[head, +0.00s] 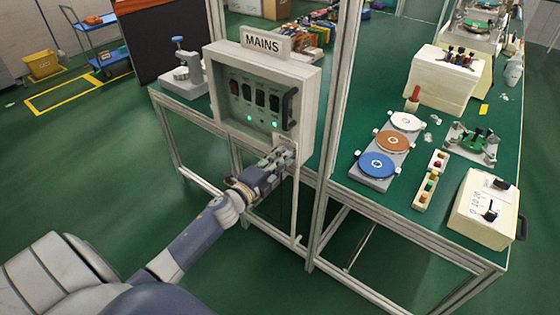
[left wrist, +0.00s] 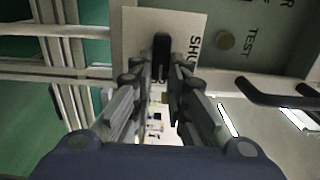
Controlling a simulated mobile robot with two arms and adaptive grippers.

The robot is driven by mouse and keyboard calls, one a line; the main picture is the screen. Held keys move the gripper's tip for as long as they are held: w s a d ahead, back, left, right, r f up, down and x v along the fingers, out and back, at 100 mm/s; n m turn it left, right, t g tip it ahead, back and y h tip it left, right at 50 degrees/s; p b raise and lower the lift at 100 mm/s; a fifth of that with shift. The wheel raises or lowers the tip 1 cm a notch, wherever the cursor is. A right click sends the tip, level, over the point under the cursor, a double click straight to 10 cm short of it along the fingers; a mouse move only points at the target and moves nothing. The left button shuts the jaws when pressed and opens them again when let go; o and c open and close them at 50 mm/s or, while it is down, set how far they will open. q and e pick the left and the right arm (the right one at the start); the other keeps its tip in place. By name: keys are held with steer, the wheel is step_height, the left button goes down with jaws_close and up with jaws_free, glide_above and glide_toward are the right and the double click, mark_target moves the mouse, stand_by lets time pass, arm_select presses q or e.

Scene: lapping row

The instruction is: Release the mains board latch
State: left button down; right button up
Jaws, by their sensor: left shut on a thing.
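The mains board (head: 268,92) is a pale box with a grey panel under a "MAINS" sign (head: 264,43), fixed to the metal frame. Its panel has dark switches and two lit green lamps. My left gripper (head: 283,158) is at the board's lower edge. In the left wrist view, the black latch (left wrist: 161,48) stands on a pale label plate with partly covered lettering. My left gripper (left wrist: 160,75) is shut on the latch, its fingers on either side of it. In the head view the gripper hides the latch. My right gripper is out of view.
A black handle (head: 290,108) sticks out at the board's right side; it also shows in the wrist view (left wrist: 275,95). Metal posts and a green bench (head: 340,205) stand close to my arm. Lapping plates (head: 378,165) lie on the bench at right.

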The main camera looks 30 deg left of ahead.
arm_select(q)
steer(key=shift+m, duration=0.3)
steer(key=c, duration=1.6)
jaws_free()
steer(key=shift+o, duration=0.2)
steer(key=shift+s, duration=0.1)
steer(key=s, duration=1.1)
steer(key=shift+s+a, duration=0.4)
steer(key=shift+a, duration=0.05)
steer(key=shift+f, duration=0.15)
